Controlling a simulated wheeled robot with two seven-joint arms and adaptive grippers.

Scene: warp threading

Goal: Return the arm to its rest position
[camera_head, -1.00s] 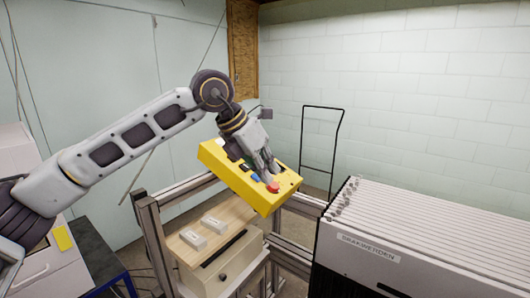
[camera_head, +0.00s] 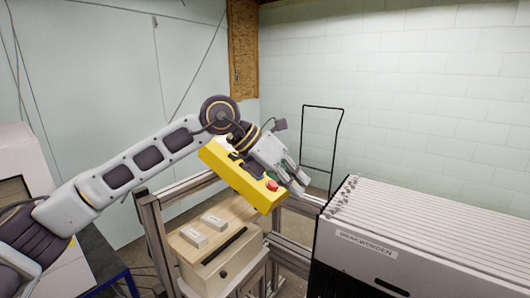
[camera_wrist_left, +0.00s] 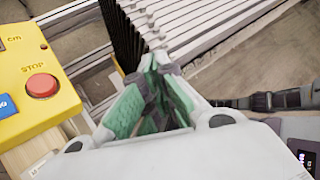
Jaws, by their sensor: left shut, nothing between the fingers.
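My left arm (camera_head: 150,150) reaches in from the left in the head view. My left gripper (camera_head: 302,190) is shut and empty, just right of the yellow control box (camera_head: 235,183) and its red stop button (camera_head: 271,185). In the left wrist view the shut green-padded fingers (camera_wrist_left: 157,65) point toward the slatted white panels, and the red STOP button (camera_wrist_left: 41,84) on the yellow box is to their left, apart from them. My right gripper is in neither view.
A white panel rack (camera_head: 420,235) with a black side stands at the right. A metal frame (camera_head: 150,225) carries a wooden shelf (camera_head: 180,243) with two small light blocks. A black wire stand (camera_head: 305,140) is near the back wall.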

